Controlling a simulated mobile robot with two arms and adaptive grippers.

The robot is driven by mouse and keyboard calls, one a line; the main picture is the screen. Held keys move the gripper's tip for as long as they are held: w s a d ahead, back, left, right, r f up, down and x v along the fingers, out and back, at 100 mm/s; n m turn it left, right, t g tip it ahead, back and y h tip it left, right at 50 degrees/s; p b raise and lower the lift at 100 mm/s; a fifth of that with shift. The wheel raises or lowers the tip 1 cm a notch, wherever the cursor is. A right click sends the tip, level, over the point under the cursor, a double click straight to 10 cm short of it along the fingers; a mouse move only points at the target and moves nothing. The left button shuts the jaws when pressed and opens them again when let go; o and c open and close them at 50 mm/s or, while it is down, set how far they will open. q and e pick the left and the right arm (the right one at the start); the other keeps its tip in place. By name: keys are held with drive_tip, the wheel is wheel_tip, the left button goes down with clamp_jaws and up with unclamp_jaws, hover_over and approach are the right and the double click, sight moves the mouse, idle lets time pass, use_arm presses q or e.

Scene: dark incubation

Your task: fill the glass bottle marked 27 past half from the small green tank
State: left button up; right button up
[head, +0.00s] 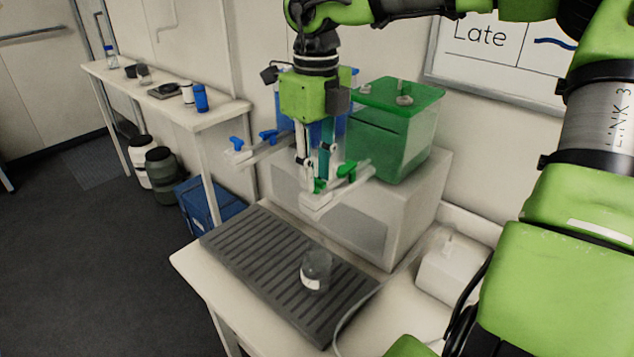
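The green tank (392,135) stands on a pale box-like stand against the wall. Its pale tap (335,195) with green handle parts (347,171) sticks out towards me over the drip tray. A small glass bottle (317,268) with a white label stands upright on the tray, below the tap and a little nearer to me. I cannot read its number or make out its fill level. My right gripper (313,186) points down at the tap, its fingers apart with a gap between them and the tips beside a green handle part. My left gripper is not in view.
A blue tank (293,105), partly hidden by my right gripper, has a tap with blue handles (237,144). The ridged dark drip tray (255,250) lies on the white table. A white box (447,268) stands at right. A side bench (215,112) holds small items.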

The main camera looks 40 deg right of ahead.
drive_tip(key=shift+f+b, duration=0.65)
drive_tip(key=shift+f, duration=0.35)
drive_tip(key=shift+r, duration=0.25)
drive_tip(key=shift+r+p, duration=0.9)
drive_tip(key=shift+r, duration=0.1)
clamp_jaws()
idle(0.4)
